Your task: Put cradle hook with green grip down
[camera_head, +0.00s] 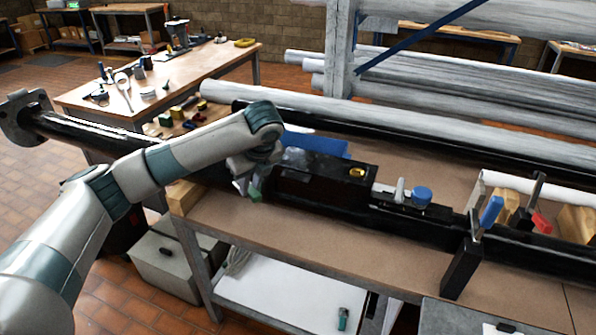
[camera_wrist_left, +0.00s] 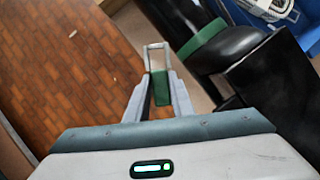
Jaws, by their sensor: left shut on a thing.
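My left gripper (camera_head: 247,186) reaches in from the left over the near edge of the workbench, beside the black mast (camera_head: 330,196). In the left wrist view my left gripper (camera_wrist_left: 161,92) is shut on the green grip of the cradle hook (camera_wrist_left: 160,82). A pale metal loop extends beyond the grip. In the head view only a bit of the green grip (camera_head: 255,195) shows below the gripper; the rest is hidden. In the wrist view the hook appears over the brick-tiled floor, left of the mast. My right gripper is not in view.
The workbench (camera_head: 345,258) has bare top in front of the mast. A clamp with a blue handle (camera_head: 491,211) stands at the right. A grey box (camera_head: 168,262) sits on the floor below. A wooden side table (camera_head: 120,103) with tools stands behind at the left.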

